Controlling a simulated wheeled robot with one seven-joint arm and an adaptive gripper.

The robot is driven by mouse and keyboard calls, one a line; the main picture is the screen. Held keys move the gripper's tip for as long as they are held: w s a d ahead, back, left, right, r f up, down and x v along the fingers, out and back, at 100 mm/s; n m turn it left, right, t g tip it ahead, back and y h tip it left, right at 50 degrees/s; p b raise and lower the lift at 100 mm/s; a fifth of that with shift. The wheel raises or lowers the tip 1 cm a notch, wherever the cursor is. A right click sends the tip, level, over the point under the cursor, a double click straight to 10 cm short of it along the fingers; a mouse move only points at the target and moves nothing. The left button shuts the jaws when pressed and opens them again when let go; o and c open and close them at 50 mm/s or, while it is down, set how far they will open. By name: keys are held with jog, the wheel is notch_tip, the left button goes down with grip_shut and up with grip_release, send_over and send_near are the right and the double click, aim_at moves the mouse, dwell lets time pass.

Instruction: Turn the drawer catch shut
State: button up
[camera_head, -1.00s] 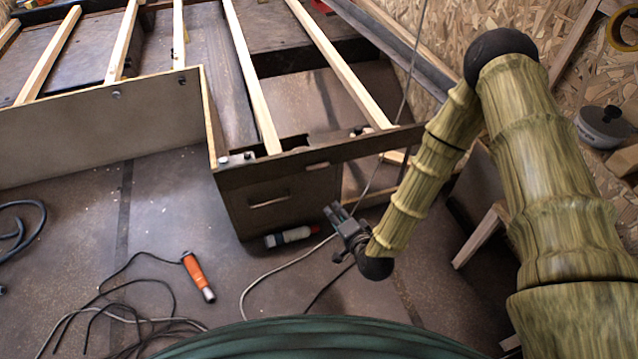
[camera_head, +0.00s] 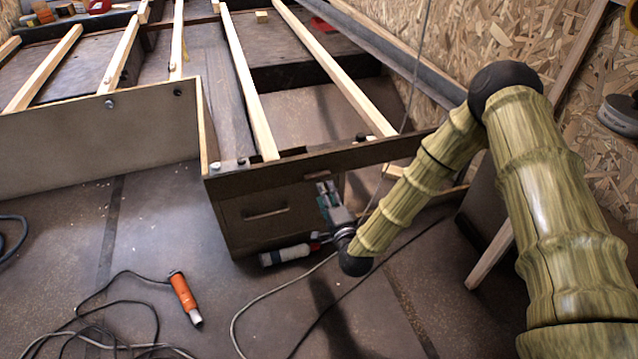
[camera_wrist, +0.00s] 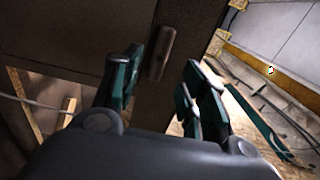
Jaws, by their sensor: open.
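The drawer catch (camera_head: 303,176) is a small wooden bar on the dark rail above the drawer front (camera_head: 240,235). It lies lengthwise along the rail. In the wrist view the catch (camera_wrist: 162,53) shows beyond and between my fingertips. My gripper (camera_head: 326,188) is open and empty, just below and right of the catch in the head view. In the wrist view my gripper (camera_wrist: 166,66) has its green-edged fingers on either side of the catch in the picture; no contact is visible. The drawer looks closed, with a handle (camera_head: 265,212) on its front.
A white-and-red bottle or tube (camera_head: 288,254) lies on the floor by the drawer's base. An orange-handled tool (camera_head: 185,297) and loose cables (camera_head: 240,305) lie in front. Pale slats (camera_head: 250,90) span the frame behind the rail. A wooden prop (camera_head: 492,256) leans at right.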

aim_at(319, 179)
jog(key=shift+b+x, duration=1.1)
jog(key=shift+x, duration=2.5)
jog(key=shift+c, duration=0.4)
grip_shut()
